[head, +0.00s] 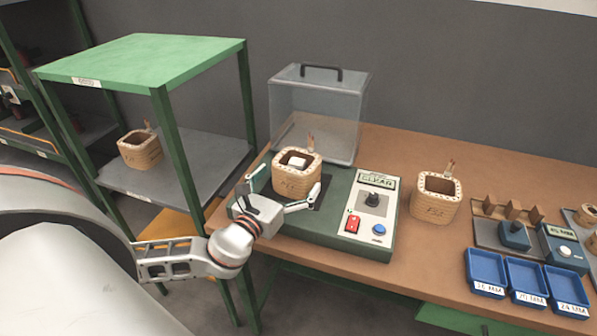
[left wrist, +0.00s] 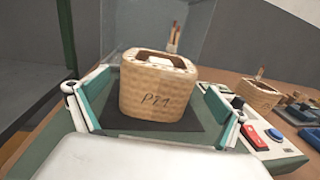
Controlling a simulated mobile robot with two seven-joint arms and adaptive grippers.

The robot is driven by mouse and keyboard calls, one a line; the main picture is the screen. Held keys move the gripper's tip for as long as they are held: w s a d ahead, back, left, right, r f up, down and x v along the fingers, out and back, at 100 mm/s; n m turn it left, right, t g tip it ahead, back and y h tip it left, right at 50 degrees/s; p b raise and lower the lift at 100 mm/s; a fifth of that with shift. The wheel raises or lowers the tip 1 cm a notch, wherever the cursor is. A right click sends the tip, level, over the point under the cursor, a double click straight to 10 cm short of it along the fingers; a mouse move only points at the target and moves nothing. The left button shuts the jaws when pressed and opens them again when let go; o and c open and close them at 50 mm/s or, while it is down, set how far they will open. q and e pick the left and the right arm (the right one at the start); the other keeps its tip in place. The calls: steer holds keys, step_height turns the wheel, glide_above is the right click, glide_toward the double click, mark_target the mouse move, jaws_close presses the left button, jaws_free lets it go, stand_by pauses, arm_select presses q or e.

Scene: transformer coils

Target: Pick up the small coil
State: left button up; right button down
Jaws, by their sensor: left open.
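A tan wrapped coil (head: 297,176) stands upright on the dark pad of a green tester (head: 335,228), around a pale block that shows in its opening. It also shows in the left wrist view (left wrist: 158,92), with handwriting on its near face. My left gripper (head: 286,189) is open, with one finger on either side of this coil. In the left wrist view gaps show between both fingers and the coil. A second coil (head: 435,197) stands on the bench right of the tester, and a third (head: 140,150) on the shelf at left. My right gripper is not in view.
A clear cover with a black handle (head: 318,112) stands behind the tester. The tester's panel has a knob (head: 373,201), a red switch (head: 352,222) and a blue button. Blue trays (head: 485,273) lie at the bench's right. The green-topped rack (head: 140,62) stands close at left.

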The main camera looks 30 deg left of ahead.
mark_target(297, 163)
arm_select(q)
steer(key=w, duration=0.5)
steer(key=shift+a+r, duration=0.15)
steer(key=shift+a, duration=0.25)
steer(key=c, duration=1.6)
steer(key=shift+r, duration=0.1)
steer(key=shift+c, duration=0.9)
steer(key=shift+r, duration=0.15)
